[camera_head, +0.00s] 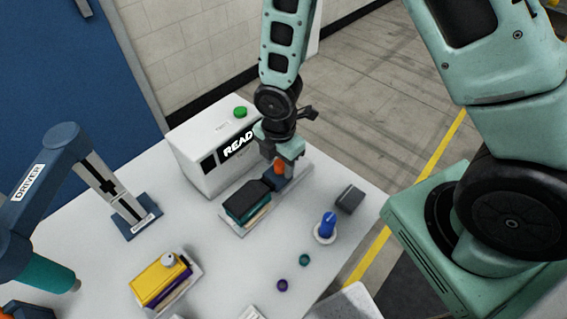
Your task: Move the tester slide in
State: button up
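The tester is a white box (190,160) with a green button on top and a dark display whose letters "READ" show before my arm covers the rest. In front of it lies a pale slide rail (296,187). A dark green and black block (247,201) sits on a plate at the rail's left part. A dark blue piece with an orange knob (280,168) is to its right. My gripper (281,160) points down at the orange knob, at or touching it. Whether its fingers are closed on the knob is hidden.
A blue stand marked DRIVER (80,160) is at the left. A yellow-topped block (160,279) is at the front. A blue peg (328,225) in a white ring, a dark grey block (350,199) and small rings are at the right. The white table (215,265) is clear between them.

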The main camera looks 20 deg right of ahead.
jog(key=shift+d+r+p, duration=0.1)
jog(key=shift+r+p, duration=0.15)
jog(key=shift+p, duration=0.35)
notch_tip(320, 180, up, 6)
jog(key=p, duration=0.5)
jog(key=shift+r, duration=0.2)
jog(key=shift+s+a+r+m+b, duration=0.15)
jog(key=shift+a+r+m+b, duration=0.05)
jog(key=shift+a+m+b, duration=0.15)
jog(key=s+a+r+m+b, duration=0.2)
jog(key=s+r+m+b, duration=0.2)
jog(key=s+m, duration=0.3)
jog(key=s+a+r+m+b, duration=0.1)
jog(key=s+r+m+b, duration=0.3)
jog(key=s+m+b, duration=0.3)
jog(key=shift+s+a+r+y, duration=0.3)
jog(key=shift+s+a, duration=0.05)
jog(key=shift+s, duration=0.65)
